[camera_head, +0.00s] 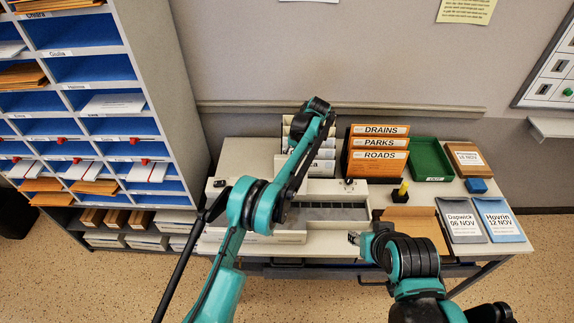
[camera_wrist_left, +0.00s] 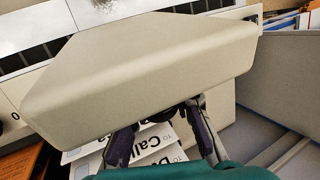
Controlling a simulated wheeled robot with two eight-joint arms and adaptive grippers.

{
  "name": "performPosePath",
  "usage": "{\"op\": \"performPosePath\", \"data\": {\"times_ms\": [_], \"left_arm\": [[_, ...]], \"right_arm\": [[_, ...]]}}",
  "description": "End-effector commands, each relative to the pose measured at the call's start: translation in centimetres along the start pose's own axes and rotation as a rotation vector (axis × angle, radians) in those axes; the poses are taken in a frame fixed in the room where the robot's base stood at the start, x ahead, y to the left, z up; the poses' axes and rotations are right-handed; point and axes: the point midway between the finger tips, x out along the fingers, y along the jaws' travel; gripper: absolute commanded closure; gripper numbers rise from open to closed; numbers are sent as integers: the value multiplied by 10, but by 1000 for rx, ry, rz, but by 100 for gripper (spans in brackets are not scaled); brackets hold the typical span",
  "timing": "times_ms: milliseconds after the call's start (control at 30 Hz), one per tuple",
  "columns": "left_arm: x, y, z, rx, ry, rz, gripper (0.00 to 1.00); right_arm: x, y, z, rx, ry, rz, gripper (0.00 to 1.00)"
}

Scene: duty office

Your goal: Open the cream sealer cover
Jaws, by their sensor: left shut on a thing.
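The cream sealer (camera_head: 228,226) stands on the table, with a long grey slotted bed (camera_head: 340,211) showing to the right of my left arm. Its cream cover (camera_wrist_left: 150,70) fills the upper middle of the left wrist view as a smooth, angular shell. My left gripper (camera_wrist_left: 160,140) is shut at the cover's near edge, with its dark fingers partly under it. The exact contact is hidden by the cover. In the head view my left arm hides part of the sealer. My right gripper (camera_head: 354,238) is apart from the sealer, at its right front; its jaw opening is too small to tell.
A pigeonhole rack (camera_head: 172,100) stands left. White labelled cards (camera_wrist_left: 150,148) show below the cover.

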Motion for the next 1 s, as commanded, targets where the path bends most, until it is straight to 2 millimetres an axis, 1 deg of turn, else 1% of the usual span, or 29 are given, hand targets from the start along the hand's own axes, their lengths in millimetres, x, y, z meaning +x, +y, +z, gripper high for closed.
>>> {"op": "performPosePath", "data": {"times_ms": [33,67,100,367,467,567,800,900,1000], "left_arm": [[3,3,0,2,-3,4,79],[3,3,0,2,-3,4,71],[3,3,0,1,-2,4,60],[1,1,0,0,-1,1,59],[-2,0,1,0,-1,1,59],[-13,-5,2,0,-1,1,59],[-57,-23,8,0,-1,1,59],[-73,-31,10,-2,-1,-1,59],[-84,-37,12,-3,-1,-3,59]], "right_arm": [[1,0,0,0,0,0,60],[1,0,0,0,0,0,60],[1,0,0,0,0,0,60],[0,0,0,0,0,0,60],[0,0,0,0,0,0,60],[0,0,0,0,0,0,60],[0,0,0,0,0,0,60],[0,0,0,0,0,0,60],[0,0,0,0,0,0,60]]}}
